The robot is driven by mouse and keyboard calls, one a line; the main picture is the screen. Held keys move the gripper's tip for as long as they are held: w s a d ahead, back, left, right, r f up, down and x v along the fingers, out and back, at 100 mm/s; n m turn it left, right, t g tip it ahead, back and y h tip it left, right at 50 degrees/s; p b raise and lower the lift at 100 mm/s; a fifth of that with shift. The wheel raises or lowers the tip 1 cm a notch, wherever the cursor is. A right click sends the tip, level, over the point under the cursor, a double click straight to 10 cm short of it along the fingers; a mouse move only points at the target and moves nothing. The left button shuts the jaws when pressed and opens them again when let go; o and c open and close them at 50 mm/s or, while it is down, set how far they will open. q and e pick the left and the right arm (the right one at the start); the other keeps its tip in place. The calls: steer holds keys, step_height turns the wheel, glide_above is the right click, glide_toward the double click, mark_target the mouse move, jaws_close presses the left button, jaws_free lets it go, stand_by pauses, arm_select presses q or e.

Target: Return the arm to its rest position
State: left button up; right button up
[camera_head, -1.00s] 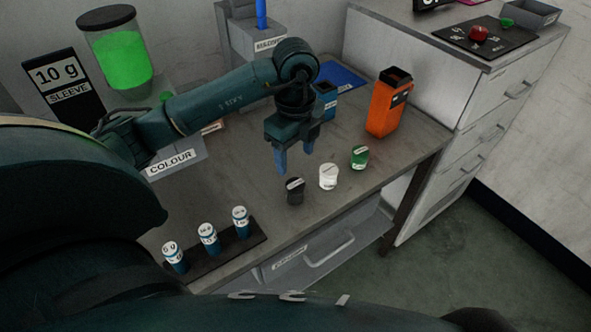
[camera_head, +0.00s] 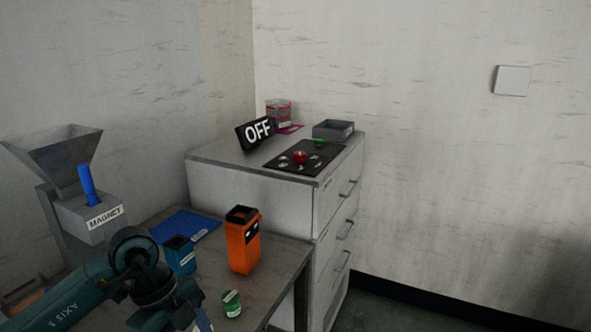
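My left arm (camera_head: 85,290) comes in at the lower left and reaches over the table. Its gripper (camera_head: 185,318) is at the bottom edge of the head view, just left of a green-labelled cup (camera_head: 232,304). The fingertips are cut off by the frame, so its opening and anything between the fingers are hidden. My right gripper is out of view.
An orange container (camera_head: 243,243) and a small blue box (camera_head: 180,256) stand on the table near my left arm. A hopper labelled MAGNET (camera_head: 90,222) is at the left. A drawer cabinet (camera_head: 250,195) bears an OFF sign (camera_head: 257,132), a button panel (camera_head: 306,157) and a grey tray (camera_head: 333,130).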

arm_select(q)
steer(key=s+d+r+m+t+h, duration=0.1)
steer(key=s+d+r+h, duration=0.2)
steer(key=d+h, duration=0.55)
steer(key=s+d+r+m+h, duration=0.1)
steer(key=s+d+r+h, duration=0.2)
steer(key=d+h, duration=0.5)
steer(key=w+a+f+n+t+y+p, duration=0.1)
steer(key=w+a+f+n+t+y, duration=0.25)
steer(key=n+t+y, duration=0.4)
steer(key=w+a+f+n+t+y+p, duration=0.15)
steer(key=a+f+n+t+y, duration=0.25)
steer(key=n+t, duration=0.6)
steer(key=s+a+f+n+g+y, duration=0.1)
steer(key=s+f+n+g+y, duration=0.1)
steer(key=s+f, duration=0.3)
steer(key=s+a+f+n+g+y, duration=0.2)
steer(key=s+f+g, duration=0.3)
steer(key=f, duration=0.4)
steer(key=shift+a+f+y, duration=0.2)
steer(key=shift+f+y, duration=0.05)
steer(key=shift+y, duration=0.25)
